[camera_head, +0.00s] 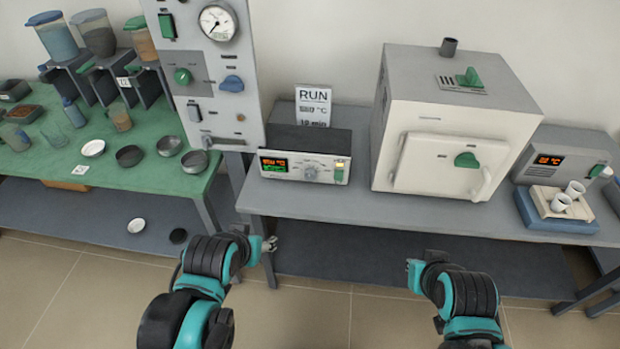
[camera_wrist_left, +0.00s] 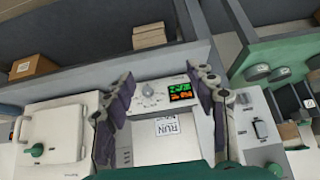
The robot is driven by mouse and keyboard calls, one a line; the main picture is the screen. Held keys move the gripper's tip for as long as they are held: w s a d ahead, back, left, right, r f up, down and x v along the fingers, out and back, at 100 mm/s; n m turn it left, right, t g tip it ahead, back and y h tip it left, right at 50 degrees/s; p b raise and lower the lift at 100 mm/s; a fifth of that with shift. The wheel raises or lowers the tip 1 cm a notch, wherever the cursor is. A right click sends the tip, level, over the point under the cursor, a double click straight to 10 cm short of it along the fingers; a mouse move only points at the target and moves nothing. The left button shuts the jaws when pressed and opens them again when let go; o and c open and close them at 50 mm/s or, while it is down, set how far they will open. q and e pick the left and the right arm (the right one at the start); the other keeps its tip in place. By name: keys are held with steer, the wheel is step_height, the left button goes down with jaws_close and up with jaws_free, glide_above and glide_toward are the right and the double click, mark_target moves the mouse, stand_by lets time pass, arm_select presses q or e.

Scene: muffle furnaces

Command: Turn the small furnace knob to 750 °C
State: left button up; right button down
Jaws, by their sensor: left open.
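The small furnace controller (camera_head: 305,156) stands at the left end of the grey bench, with a lit display (camera_head: 274,164), a round knob (camera_head: 311,172) and a green switch. The knob's pointer setting is too small to read. In the left wrist view the controller appears turned around, with its knob (camera_wrist_left: 148,90) between the spread fingers. My left gripper (camera_head: 269,245) is in front of and below the bench edge, apart from the knob. It is open and empty (camera_wrist_left: 165,103). My right gripper (camera_head: 412,272) is in front of the bench, touching nothing; its jaw opening is unclear.
A white furnace (camera_head: 450,125) stands right of the controller; a RUN card (camera_head: 313,104) stands behind it. A tall panel (camera_head: 215,75) rises at left beside the green table (camera_head: 105,165). The bench front (camera_head: 310,205) is clear.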

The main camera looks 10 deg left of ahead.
arm_select(q)
steer(key=w+d+f+t, duration=0.2)
steer(key=w+t, duration=0.1)
steer(key=w, duration=1.2)
steer(key=t, duration=0.3)
glide_toward(310, 177)
steer(key=w, duration=0.1)
steer(key=shift+w+a+f, duration=0.1)
steer(key=shift+w+f, duration=0.25)
steer(key=shift+w, duration=0.15)
steer(key=shift+h, duration=0.3)
steer(key=x, duration=0.5)
steer(key=shift+w+f+b, duration=0.15)
steer(key=shift+f+b, duration=0.05)
steer(key=shift+b, duration=0.15)
steer(key=shift+w+f, duration=0.2)
steer(key=shift+w, duration=0.5)
steer(key=c, duration=1.2)
